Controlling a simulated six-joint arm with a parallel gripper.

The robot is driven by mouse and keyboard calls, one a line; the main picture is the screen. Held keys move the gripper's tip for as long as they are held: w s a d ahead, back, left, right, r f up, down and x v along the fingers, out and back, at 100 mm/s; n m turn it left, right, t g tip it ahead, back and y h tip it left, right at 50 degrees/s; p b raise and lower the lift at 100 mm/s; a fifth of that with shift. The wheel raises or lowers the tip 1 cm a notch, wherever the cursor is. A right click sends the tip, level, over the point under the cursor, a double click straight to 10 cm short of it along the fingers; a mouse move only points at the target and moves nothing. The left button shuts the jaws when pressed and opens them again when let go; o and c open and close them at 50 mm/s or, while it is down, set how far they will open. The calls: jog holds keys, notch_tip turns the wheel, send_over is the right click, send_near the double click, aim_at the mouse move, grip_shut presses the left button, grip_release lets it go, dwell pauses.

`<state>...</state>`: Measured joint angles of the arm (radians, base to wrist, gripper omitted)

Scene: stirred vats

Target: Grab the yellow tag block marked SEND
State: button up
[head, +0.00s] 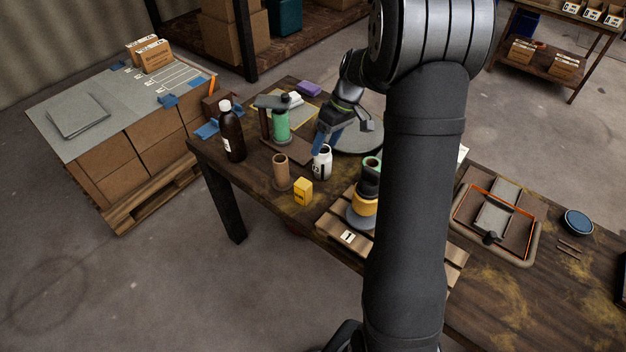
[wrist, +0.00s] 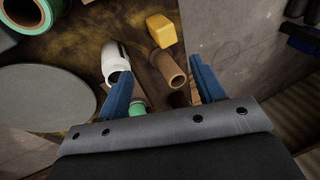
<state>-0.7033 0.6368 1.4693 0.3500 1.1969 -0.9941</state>
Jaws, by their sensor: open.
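The yellow tag block (head: 303,191) stands upright on the wooden table near its front edge, just right of a brown cylinder. It also shows in the wrist view (wrist: 161,31), beyond my fingertips and near the table edge; I cannot read its marking there. My gripper (head: 328,136) is above the table, behind the block in the head view. In the wrist view its two blue fingers (wrist: 158,84) are apart with nothing held between them. The brown cylinder (wrist: 166,65) and a white container (wrist: 115,62) lie between the fingers' line of sight and the block.
In the head view, the white container (head: 322,162) and brown cylinder (head: 281,172) stand close to the block. A dark bottle (head: 232,132) and green cylinder (head: 281,125) are further left. A slatted wooden stand (head: 335,228) with a yellow-and-black item (head: 363,205) is to the right.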

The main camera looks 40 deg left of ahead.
aim_at(303, 183)
jog(key=s+a+n+t+h, duration=0.1)
jog(key=s+a+t+h, duration=0.1)
jog(key=s+a+t, duration=0.3)
jog(key=shift+g, duration=0.7)
jog(key=f, duration=0.3)
jog(key=d+f, duration=0.1)
jog(key=f, duration=0.3)
jog(key=s+f, duration=0.1)
jog(key=f, duration=0.3)
jog(key=shift+s+d+f, duration=0.1)
jog(key=shift+d+f, duration=0.2)
jog(key=shift+f, duration=2.5)
jog(key=shift+c, duration=0.2)
jog(key=c, duration=1.1)
